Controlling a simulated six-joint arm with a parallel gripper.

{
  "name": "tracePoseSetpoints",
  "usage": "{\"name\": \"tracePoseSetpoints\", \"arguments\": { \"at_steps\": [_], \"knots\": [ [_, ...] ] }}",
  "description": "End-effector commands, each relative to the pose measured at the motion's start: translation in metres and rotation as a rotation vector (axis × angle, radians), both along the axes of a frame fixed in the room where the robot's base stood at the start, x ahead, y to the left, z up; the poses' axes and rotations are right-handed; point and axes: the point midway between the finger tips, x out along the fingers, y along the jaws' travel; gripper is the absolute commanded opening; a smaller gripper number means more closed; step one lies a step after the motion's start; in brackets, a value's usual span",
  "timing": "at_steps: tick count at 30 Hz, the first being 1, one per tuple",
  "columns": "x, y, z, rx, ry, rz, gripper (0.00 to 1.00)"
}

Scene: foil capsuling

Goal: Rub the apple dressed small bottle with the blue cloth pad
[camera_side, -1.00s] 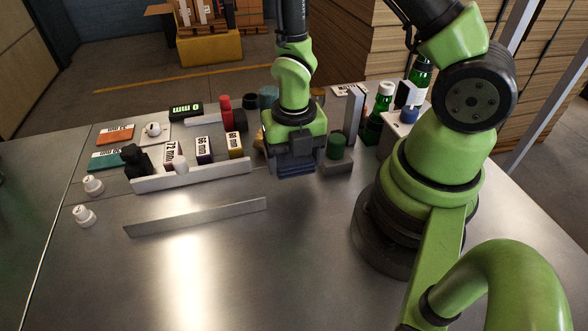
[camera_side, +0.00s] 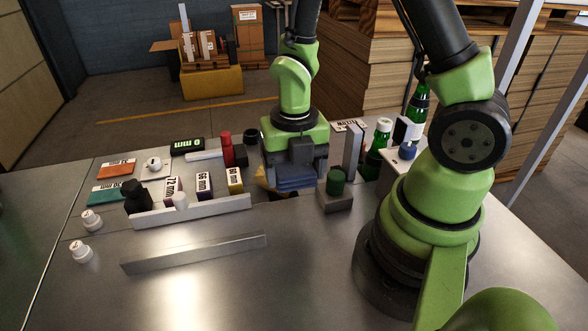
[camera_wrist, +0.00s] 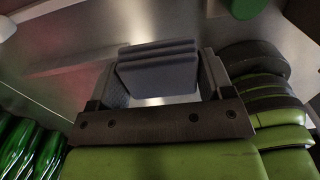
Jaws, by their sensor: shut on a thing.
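My gripper (camera_side: 295,180) points down over the middle of the table, shut on the blue cloth pad (camera_side: 295,185). In the wrist view, the layered pad (camera_wrist: 158,68) sits between the two fingers. A dark green cylinder (camera_side: 336,181) stands in a grey block (camera_side: 335,202) just right of the pad, apart from it. A green bottle with a white cap (camera_side: 383,126) stands behind it at the right, partly hidden. Another green bottle (camera_side: 420,98) stands farther back. I cannot tell which bottle is apple dressed; no label is readable.
A long white rack (camera_side: 192,211) with several size-marked boxes stands left of my gripper. A grey strip (camera_side: 195,253) lies in front. A grey upright plate (camera_side: 352,150) stands close at the right.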

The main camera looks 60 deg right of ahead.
Motion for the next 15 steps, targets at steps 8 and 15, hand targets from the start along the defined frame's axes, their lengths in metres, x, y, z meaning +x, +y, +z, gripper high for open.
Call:
{"name": "tracePoseSetpoints", "arguments": {
  "at_steps": [8, 15],
  "knots": [
    [0.007, -0.060, 0.026, -0.002, -0.008, -0.404, 0.55],
    [-0.020, -0.142, 0.070, -0.005, -0.008, -0.981, 0.55]
  ]
}}
